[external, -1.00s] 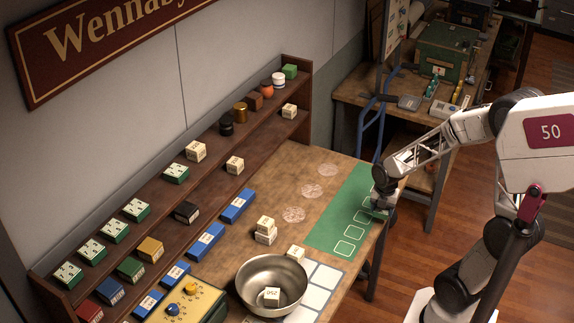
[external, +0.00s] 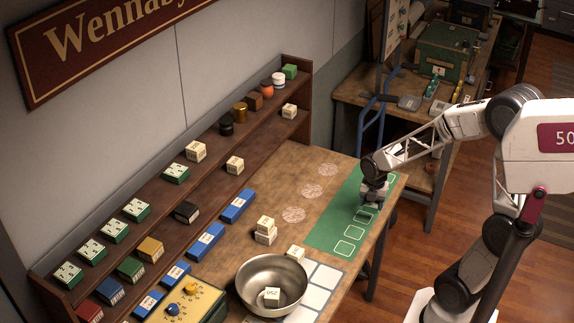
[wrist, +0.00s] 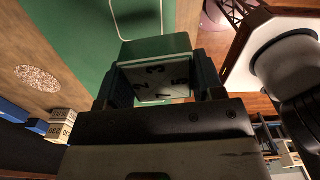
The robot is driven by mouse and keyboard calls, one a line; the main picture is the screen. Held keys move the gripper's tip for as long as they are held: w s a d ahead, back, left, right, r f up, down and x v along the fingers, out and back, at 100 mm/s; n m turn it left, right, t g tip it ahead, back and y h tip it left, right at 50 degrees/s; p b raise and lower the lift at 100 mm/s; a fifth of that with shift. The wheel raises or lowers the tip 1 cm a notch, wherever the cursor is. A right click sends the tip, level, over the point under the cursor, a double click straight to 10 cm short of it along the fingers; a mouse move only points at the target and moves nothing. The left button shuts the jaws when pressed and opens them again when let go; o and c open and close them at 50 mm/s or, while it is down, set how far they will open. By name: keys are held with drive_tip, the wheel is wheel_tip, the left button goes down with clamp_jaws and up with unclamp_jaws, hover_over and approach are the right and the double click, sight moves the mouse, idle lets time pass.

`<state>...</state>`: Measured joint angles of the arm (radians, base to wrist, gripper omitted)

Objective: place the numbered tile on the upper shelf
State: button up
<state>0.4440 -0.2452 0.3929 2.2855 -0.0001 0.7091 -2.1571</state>
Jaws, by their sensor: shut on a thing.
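My gripper (external: 372,203) is over the far part of the green mat, near its outlined squares. In the wrist view, my gripper (wrist: 153,85) is shut on the numbered tile (wrist: 153,82), a green block with a pale face marked in triangles with digits including 2, 3, 1 and 5. The tile is held between both fingers, and its height above the mat is unclear. The upper shelf (external: 157,192) runs along the wall at left. Similar green numbered tiles (external: 115,230) stand on it in a row, with one more (external: 176,173) further back.
The upper shelf also holds a cream block (external: 196,151), a black jar (external: 226,126) and several small items. The lower shelf has coloured boxes. A metal bowl (external: 271,285) with a cream block and stacked cream blocks (external: 266,230) stand on the table.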

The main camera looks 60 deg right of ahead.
drive_tip(key=w+a+r+n, duration=0.2)
drive_tip(key=w+a+r, duration=0.7)
drive_tip(key=w, duration=0.4)
drive_tip(key=w+a+r+n, duration=0.2)
drive_tip(key=w+a+r, duration=0.65)
drive_tip(key=w, duration=0.35)
drive_tip(key=w+a+r+n, duration=0.1)
drive_tip(key=w+a+r, duration=0.1)
drive_tip(key=a+r, duration=0.4)
drive_tip(key=w+a+r+n, duration=0.1)
drive_tip(key=w+a+r, duration=0.2)
drive_tip(key=a, duration=1.3)
drive_tip(key=w+a+r+n, duration=0.1)
drive_tip(key=w+a+r, duration=0.2)
drive_tip(key=a+r, duration=0.5)
drive_tip(key=a, duration=0.2)
drive_tip(key=shift+w+a+r, duration=0.15)
drive_tip(key=shift+a+r, duration=0.2)
drive_tip(key=shift+a, duration=0.05)
hover_over(158, 195)
drive_tip(key=shift+f, duration=0.75)
drive_tip(key=shift+f, duration=1.8)
